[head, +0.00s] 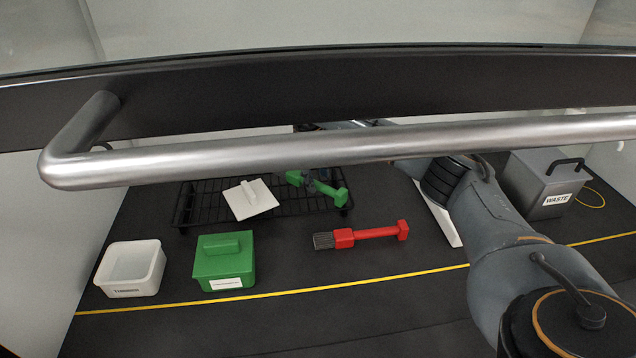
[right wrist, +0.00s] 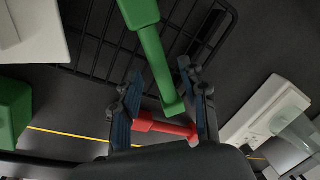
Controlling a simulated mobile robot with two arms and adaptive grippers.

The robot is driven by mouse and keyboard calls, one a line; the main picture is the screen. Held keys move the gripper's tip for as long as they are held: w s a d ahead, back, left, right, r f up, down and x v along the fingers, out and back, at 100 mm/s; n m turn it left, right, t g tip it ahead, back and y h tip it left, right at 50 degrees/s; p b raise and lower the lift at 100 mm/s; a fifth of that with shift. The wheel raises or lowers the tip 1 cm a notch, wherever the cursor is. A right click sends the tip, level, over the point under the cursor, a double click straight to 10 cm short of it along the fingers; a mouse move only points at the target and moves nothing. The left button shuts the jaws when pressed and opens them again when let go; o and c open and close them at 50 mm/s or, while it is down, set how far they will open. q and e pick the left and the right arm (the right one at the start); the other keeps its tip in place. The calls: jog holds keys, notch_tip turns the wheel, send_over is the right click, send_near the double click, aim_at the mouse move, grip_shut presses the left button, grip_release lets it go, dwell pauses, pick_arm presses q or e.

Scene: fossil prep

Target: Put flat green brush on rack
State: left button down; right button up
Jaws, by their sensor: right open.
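The green brush (head: 328,192) lies on the right part of the black wire rack (head: 182,208). Its handle also shows in the right wrist view (right wrist: 155,55), crossing the rack's edge. My right gripper (right wrist: 160,78) is open, its fingers on either side of the green handle's end. Whether they touch it I cannot tell. In the head view, its dark fingers (head: 311,180) show small at the brush, with the wrist partly hidden behind the metal bar. The brush's bristle end is not clearly visible. My left gripper is not in view.
A metal bar (head: 330,150) crosses the head view in front. A white lid (head: 240,207) rests on the rack. A red brush (head: 372,233), green box (head: 226,262), white bin (head: 130,275) and grey waste box (head: 538,190) stand around.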

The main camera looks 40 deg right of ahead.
notch_tip(320, 180, up, 9)
jog(key=a+b, duration=0.1)
jog(key=shift+s+a+r, duration=0.2)
jog(key=shift+s+a, duration=0.1)
jog(key=shift+a, duration=0.1)
